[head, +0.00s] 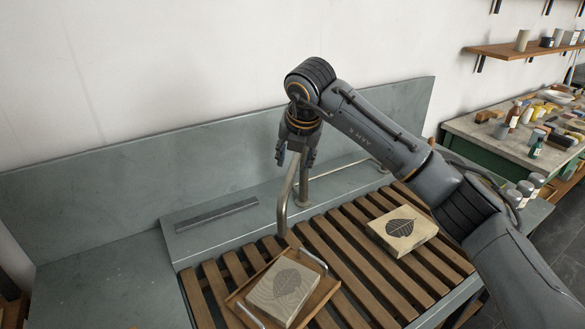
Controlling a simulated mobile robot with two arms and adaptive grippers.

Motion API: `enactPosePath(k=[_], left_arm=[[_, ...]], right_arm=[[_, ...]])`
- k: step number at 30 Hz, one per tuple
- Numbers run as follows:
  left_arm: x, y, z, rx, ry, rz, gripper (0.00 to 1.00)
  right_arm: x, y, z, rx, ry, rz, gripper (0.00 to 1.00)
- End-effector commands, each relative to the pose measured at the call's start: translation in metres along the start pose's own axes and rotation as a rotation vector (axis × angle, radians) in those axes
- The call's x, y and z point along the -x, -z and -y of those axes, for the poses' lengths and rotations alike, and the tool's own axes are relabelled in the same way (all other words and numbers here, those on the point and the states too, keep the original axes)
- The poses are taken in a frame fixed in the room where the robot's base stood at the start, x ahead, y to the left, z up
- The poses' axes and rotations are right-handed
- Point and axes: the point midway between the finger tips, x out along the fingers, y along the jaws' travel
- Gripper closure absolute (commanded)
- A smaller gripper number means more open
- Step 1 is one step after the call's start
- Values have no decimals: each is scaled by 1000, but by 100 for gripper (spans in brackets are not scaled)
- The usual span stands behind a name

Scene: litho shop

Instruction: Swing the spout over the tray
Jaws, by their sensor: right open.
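The spout (284,208) is a bent grey metal tube on a post at the back of the slatted sink. Its free end hangs down near the far edge of the tray in the picture; its height above the slats is hard to tell. The wooden tray (238,298) has metal handles and holds a pale stone (283,291) with a leaf print. My right gripper (296,161) is open, pointing down at the top of the spout. Its fingers hide the upper bend, and I cannot tell whether they touch it. My left gripper is out of view.
A second leaf-printed stone (402,230) lies on the slats (345,250) to the right. A grey bar (215,214) lies on the back ledge to the left. A grey backsplash (130,180) stands behind. A cluttered bench (485,132) with bottles is at the far right.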

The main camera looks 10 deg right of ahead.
Motion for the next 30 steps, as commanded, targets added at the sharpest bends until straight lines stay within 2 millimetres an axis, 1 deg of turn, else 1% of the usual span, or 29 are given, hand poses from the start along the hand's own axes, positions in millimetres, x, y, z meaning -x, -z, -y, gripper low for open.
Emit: enactPosePath(k=[1,6,9,13,18,25,26,28,29,30], left_arm=[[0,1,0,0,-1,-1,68],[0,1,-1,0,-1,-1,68],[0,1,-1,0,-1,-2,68],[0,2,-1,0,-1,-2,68],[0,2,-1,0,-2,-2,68],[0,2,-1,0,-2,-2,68],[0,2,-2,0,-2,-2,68],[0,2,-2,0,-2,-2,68],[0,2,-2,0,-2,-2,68],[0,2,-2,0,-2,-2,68]], right_arm=[[13,-1,0,2,-2,4,57],[48,-1,0,0,-2,4,57],[62,-1,0,0,-1,3,57],[73,0,0,-1,0,1,57],[76,0,0,-1,0,0,57],[75,2,-1,4,-7,-5,57],[72,4,-4,11,-17,-11,57],[64,15,-15,41,-71,-40,57],[59,24,-23,60,-108,-61,57],[52,37,-36,90,-173,-95,57]])
